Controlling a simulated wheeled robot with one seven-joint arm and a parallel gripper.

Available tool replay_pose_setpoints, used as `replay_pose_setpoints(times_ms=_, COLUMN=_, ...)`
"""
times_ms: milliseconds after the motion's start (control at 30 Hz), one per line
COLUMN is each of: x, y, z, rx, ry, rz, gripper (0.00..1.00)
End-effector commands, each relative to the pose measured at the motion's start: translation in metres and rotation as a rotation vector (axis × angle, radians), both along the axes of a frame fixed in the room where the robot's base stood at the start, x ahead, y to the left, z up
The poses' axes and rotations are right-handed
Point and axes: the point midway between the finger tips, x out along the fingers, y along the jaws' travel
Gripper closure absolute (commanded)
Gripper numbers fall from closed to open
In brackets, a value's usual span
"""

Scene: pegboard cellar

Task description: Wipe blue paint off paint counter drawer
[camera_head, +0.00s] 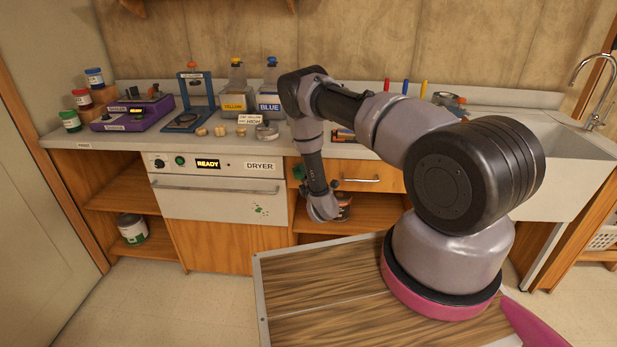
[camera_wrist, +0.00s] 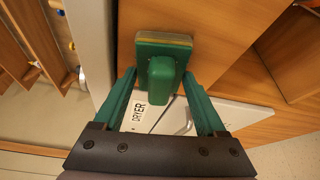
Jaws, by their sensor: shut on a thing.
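The wooden counter drawer (camera_head: 385,175) with a metal bar handle is under the worktop, right of the dryer. A green block with a grip and a yellowish edge (camera_wrist: 163,78) is between my gripper's green fingers (camera_wrist: 160,84) in the wrist view. My gripper is shut on its grip. The block's flat face is toward the wooden front (camera_wrist: 222,22); I cannot tell whether it touches. In the head view the green end of my gripper (camera_head: 298,173) is at the drawer's left end, largely hidden by my wrist. I see no blue paint on the visible drawer front.
The white dryer (camera_head: 215,187) with a bar handle and green specks adjoins on the left. A can (camera_head: 343,205) stands on the shelf below the drawer, close to my wrist. Yellow (camera_head: 235,98) and blue (camera_head: 270,98) bottles stand on the counter above. A sink (camera_head: 540,140) is right.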

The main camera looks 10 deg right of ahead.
Motion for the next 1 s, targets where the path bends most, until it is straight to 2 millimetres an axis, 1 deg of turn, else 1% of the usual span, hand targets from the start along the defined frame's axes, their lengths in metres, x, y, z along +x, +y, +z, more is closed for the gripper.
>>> replay_pose_setpoints(times_ms=33, x=0.002, y=0.006, z=0.001, rx=0.000, ry=-0.004, rz=0.003, gripper=1.00)
replay_pose_setpoints(times_ms=100, x=0.004, y=0.011, z=0.001, rx=-0.001, ry=-0.004, rz=0.003, gripper=1.00)
replay_pose_setpoints(times_ms=200, x=0.005, y=0.016, z=0.001, rx=0.000, ry=-0.002, rz=0.001, gripper=1.00)
replay_pose_setpoints(times_ms=500, x=0.003, y=0.016, z=0.000, rx=0.000, ry=0.000, rz=0.000, gripper=1.00)
replay_pose_setpoints(times_ms=633, x=-0.006, y=0.019, z=0.000, rx=-0.001, ry=0.001, rz=0.000, gripper=1.00)
replay_pose_setpoints(times_ms=1000, x=-0.042, y=0.030, z=0.000, rx=0.000, ry=0.001, rz=0.000, gripper=1.00)
